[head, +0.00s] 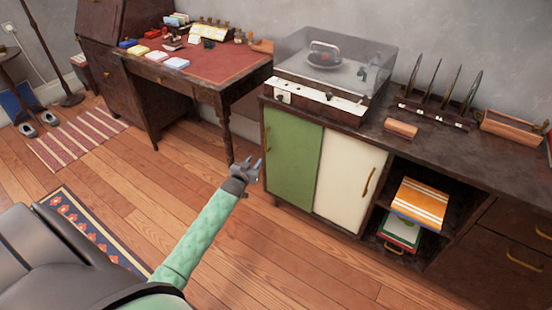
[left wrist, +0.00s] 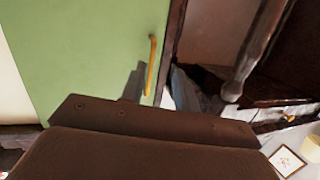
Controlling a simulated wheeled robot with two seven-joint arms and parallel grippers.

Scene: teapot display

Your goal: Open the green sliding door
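The green sliding door (head: 292,160) covers the left end of the dark wooden cabinet, beside the cream door (head: 348,180). It fills the upper left of the left wrist view (left wrist: 85,50). Its slim brass handle (head: 267,138) is upright near the door's left edge. My left gripper (head: 252,168) is open and empty, just left of the door's left edge in the head view. In the left wrist view the handle (left wrist: 152,66) shows between the two spread fingers (left wrist: 160,90). I cannot tell whether a finger touches it. My right gripper is not in view.
A record player (head: 330,75) stands on the cabinet top. An open compartment right of the cream door holds an orange striped stack (head: 419,203). A desk (head: 215,65) stands to the left. The wooden floor (head: 290,270) before the cabinet is clear.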

